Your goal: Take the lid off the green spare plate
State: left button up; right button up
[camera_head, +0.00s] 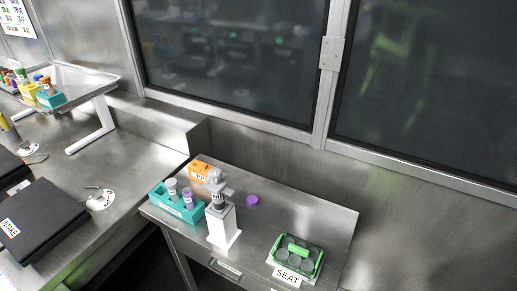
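The green plate (318,264) sits at the front right of the small steel table, next to a white label reading SEAT (286,276). It has a bright green frame with several round grey wells or discs showing inside. A lighter green block (298,246) lies across its top; I cannot tell whether this is part of a lid or its handle. Neither of my grippers is in view.
On the steel table (318,217) stand a teal rack (180,208) with capped tubes, an orange box (199,170) and a white stand (223,228) holding a grey device. A purple cap (252,200) lies loose. The table's back right is clear. A left bench holds a dark flat device (40,220).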

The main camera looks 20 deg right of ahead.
aim_at(299, 254)
jog(key=z, duration=1)
